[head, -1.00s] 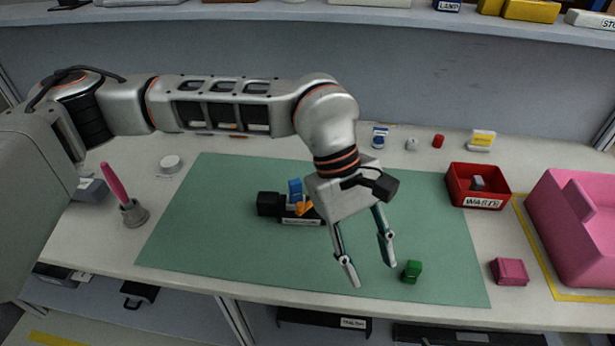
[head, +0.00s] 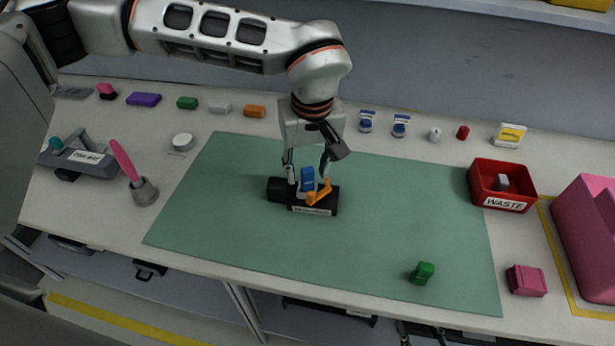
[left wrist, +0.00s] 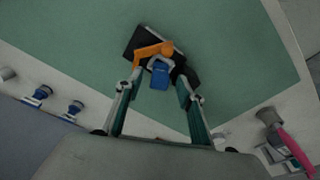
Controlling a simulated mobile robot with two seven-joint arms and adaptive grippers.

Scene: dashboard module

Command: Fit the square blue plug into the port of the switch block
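The black switch block (head: 325,207) lies on the green mat with an orange lever (head: 318,193) on it. A blue plug (head: 308,180) stands upright at the block, with a light grey collar around it; I cannot tell how deep it sits. In the left wrist view the blue plug (left wrist: 160,76) is between my fingers, beside the orange lever (left wrist: 150,51). My left gripper (head: 308,182) is open and lowered around the plug, with gaps on both sides in the left wrist view (left wrist: 159,88). My right gripper is out of view.
A green block (head: 422,273) lies at the mat's front right. A red waste bin (head: 482,184) and a pink block (head: 526,281) are to the right. Two blue-and-white pieces (head: 366,121) (head: 400,126) stand behind the mat. A cup with a pink-handled tool (head: 144,191) is left.

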